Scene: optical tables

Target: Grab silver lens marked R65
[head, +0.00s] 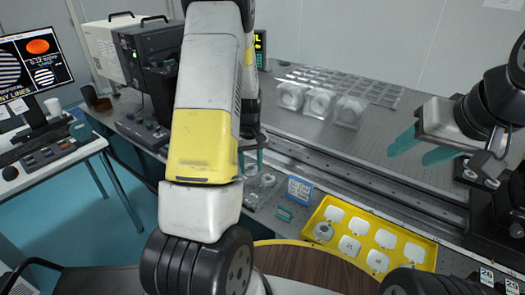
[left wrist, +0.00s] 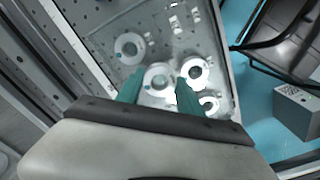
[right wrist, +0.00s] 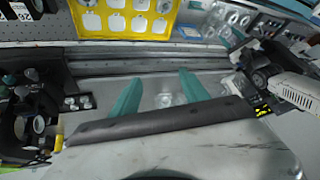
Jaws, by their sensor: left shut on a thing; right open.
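My left gripper (left wrist: 155,85) is shut on a silver ring-shaped lens (left wrist: 158,82), which sits between its teal fingertips over a metal tray (left wrist: 105,40). More silver ring lenses lie around it: one to the left (left wrist: 130,48), one to the right (left wrist: 195,71) and a smaller one below that (left wrist: 209,104). I cannot read any R65 marking. In the head view my left arm hides most of this gripper (head: 250,160). My right gripper (head: 421,150) is open and empty above the optical table; its spread fingers also show in the right wrist view (right wrist: 165,90).
Clear square holders (head: 320,102) stand on the optical table (head: 400,160). A monitor (head: 35,62) is at the far left.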

